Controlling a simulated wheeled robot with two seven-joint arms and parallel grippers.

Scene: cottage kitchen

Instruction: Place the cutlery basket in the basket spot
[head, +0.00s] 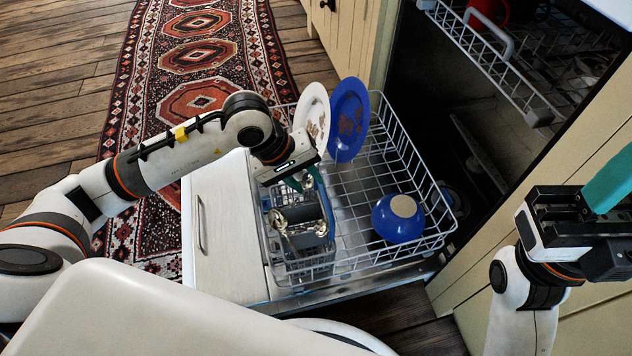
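The cutlery basket (327,232) is a grey-blue box with compartments, at the near left of the pulled-out lower dishwasher rack (408,160). Several spoons (280,220) stand in it. My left gripper (303,182) reaches down from the left over the basket's far part. Its teal fingertips are at the top of the basket. The gripper body hides that part, so I cannot tell whether the fingers hold the basket. My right gripper (607,185) is at the right edge, clear of the rack, with one teal finger showing and the rest cut off by the frame.
A white plate (313,112) and a blue plate (348,120), both soiled, stand at the rack's back left. The upper rack (505,60) holds a red item (488,12). The rack's middle is free.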

